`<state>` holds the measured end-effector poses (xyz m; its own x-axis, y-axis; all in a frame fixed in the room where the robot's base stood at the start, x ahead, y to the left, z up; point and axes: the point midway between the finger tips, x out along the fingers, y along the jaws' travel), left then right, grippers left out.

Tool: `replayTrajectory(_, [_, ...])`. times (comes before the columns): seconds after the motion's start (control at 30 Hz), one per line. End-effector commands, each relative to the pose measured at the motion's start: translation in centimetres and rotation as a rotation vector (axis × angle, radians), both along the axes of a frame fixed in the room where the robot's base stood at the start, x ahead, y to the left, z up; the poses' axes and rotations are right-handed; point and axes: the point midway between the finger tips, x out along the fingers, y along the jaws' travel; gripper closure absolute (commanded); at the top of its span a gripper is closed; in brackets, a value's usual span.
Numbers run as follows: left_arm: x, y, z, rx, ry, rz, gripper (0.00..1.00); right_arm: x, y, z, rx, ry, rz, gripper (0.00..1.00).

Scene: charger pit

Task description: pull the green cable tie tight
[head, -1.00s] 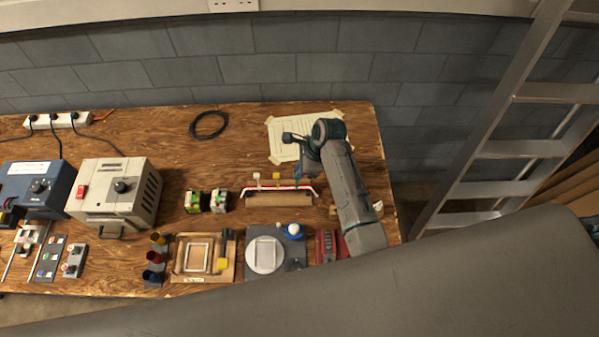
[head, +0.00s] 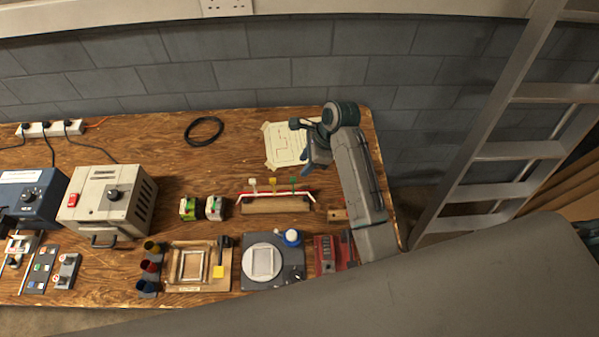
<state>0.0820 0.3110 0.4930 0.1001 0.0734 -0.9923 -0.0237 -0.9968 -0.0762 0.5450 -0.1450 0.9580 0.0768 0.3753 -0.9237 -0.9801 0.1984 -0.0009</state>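A wooden block (head: 277,205) on the bench carries a bundle of red and white cable (head: 262,197). Three cable ties stand up from the bundle: a white one at left, a yellow one (head: 272,183) in the middle and the green cable tie (head: 293,182) at right. The green tie is small here, so I cannot tell how tight its loop is. My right gripper (head: 311,170) is above and just right of the green tie, seemingly apart from it. Its fingers are dark and partly hidden by its own wrist, so their opening is unclear.
A taped paper sheet (head: 285,146) lies behind the block. A red tool (head: 326,255) and a grey plate fixture (head: 292,273) are in front. Small green-and-white boxes (head: 188,208) stand to the left. A ladder (head: 520,150) leans at the right. Bare bench lies around the black coil (head: 204,131).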

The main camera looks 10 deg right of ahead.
Motion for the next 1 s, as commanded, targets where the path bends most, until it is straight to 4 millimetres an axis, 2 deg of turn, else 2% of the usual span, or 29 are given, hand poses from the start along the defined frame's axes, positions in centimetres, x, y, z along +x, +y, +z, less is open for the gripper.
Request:
replayTrajectory(0.1, [0.0, 0.0, -0.7, 0.0, 0.0, 0.0, 0.6, -0.1, -0.7, 1.6, -0.002, -0.003, 0.0, 0.64])
replayTrajectory(0.3, [0.0, 0.0, -0.9, 0.0, 0.0, 0.0, 0.6, -0.3, -1.3, 3.1, -0.001, 0.001, -0.001, 0.64])
replayTrajectory(1.0, [0.5, 0.0, -0.9, 0.0, -0.006, 0.0, 0.6, -0.3, -1.3, 3.2, 0.0, 0.001, -0.001, 0.64])
